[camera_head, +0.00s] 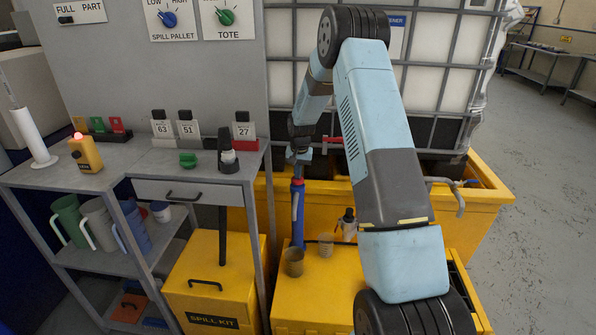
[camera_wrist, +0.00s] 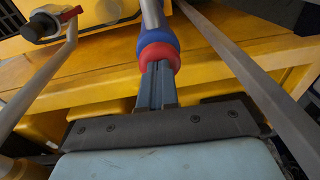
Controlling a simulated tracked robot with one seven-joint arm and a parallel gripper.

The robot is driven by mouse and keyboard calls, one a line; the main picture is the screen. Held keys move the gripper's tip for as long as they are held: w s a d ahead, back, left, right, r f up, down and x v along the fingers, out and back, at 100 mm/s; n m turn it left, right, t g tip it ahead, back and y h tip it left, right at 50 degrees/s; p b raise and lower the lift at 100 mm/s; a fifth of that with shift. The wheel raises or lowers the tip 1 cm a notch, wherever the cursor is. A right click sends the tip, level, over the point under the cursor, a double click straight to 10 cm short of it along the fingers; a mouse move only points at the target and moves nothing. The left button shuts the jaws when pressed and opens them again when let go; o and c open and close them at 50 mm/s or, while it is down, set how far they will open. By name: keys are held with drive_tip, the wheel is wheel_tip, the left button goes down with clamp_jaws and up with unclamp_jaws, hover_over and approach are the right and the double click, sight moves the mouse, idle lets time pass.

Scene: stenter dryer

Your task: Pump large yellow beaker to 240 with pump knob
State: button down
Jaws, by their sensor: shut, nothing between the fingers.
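A blue pump-like column (camera_head: 298,215) with a red band stands on the yellow cabinet top. In the wrist view a red ring (camera_wrist: 160,57) and a blue ring (camera_wrist: 157,40) circle a grey rod there. My gripper (camera_head: 300,158) is shut and empty, at the upper end of the column. Its fingers (camera_wrist: 158,80) point at the red ring; I cannot tell whether they touch. A larger brownish-yellow beaker (camera_head: 293,263) stands in front of the column, and a smaller beaker (camera_head: 326,245) stands to its right. I cannot read a fill level.
A dark bottle (camera_head: 347,222) stands behind the beakers, partly hidden by my arm. A caged white tank (camera_head: 440,60) is behind. A grey bench (camera_head: 60,178) at left carries number cards, a green knob (camera_head: 188,160) and a yellow device with a red lamp (camera_head: 86,155). Grey bars flank my gripper.

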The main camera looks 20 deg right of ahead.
drive_tip(key=shift+s+f, duration=0.2)
drive_tip(key=shift+f, duration=0.15)
wheel_tip(320, 180, up, 14)
drive_tip(key=s, duration=0.1)
drive_tip(key=shift+d+r, duration=0.15)
drive_tip(key=shift+r, duration=0.1)
idle(0.5)
wheel_tip(320, 180, up, 7)
drive_tip(key=a, duration=0.1)
drive_tip(key=shift+a+h, duration=0.3)
drive_tip(key=shift+h, duration=0.1)
wheel_tip(320, 180, down, 14)
drive_tip(key=w, duration=0.1)
drive_tip(key=shift+d, duration=0.4)
idle(0.3)
